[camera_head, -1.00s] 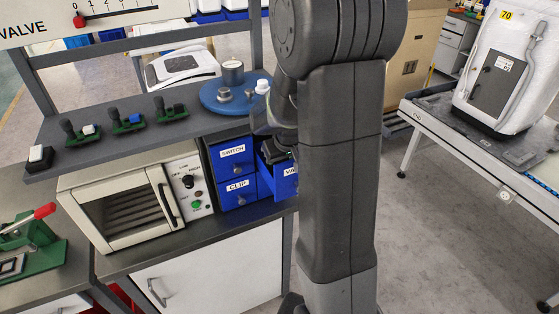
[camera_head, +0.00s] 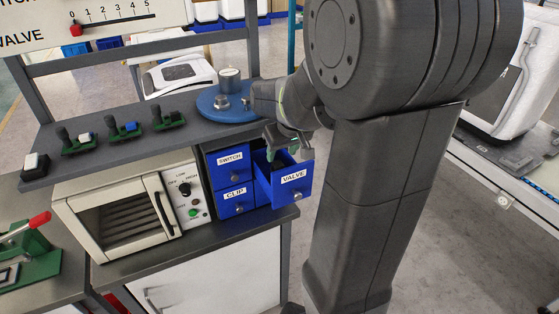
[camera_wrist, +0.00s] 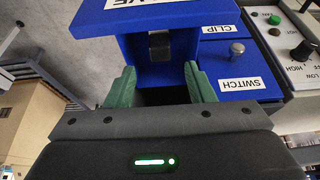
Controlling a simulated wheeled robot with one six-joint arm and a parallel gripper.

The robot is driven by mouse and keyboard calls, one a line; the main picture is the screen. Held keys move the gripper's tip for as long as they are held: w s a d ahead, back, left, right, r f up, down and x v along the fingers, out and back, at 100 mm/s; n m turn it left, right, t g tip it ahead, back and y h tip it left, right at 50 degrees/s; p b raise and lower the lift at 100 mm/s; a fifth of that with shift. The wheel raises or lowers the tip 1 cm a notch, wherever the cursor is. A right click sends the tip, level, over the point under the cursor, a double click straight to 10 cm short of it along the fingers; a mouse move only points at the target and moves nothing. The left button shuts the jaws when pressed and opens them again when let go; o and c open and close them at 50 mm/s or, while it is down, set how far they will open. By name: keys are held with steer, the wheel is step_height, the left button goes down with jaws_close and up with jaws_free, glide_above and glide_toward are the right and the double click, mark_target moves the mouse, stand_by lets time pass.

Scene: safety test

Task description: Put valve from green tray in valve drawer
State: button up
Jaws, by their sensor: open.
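The blue valve drawer (camera_head: 291,178) is pulled open at the right of the drawer unit, its label facing out. In the wrist view the open drawer (camera_wrist: 140,22) appears upside down. A small dark grey block (camera_wrist: 160,46) is inside it, against the front wall; I cannot tell for sure that it is the valve. My gripper (camera_wrist: 160,88) is open, its green fingers apart over the drawer, with nothing between the tips. In the head view my gripper (camera_head: 287,143) is just above the drawer. I cannot identify a green tray holding a valve.
The switch drawer (camera_head: 230,158) and clip drawer (camera_head: 235,194) are shut. A white oven (camera_head: 118,207) stands left of them. The shelf above holds several small green bases (camera_head: 124,129) with dark knobs, and a blue round plate (camera_head: 235,113).

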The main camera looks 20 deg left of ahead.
steer(key=shift+v, duration=1.4)
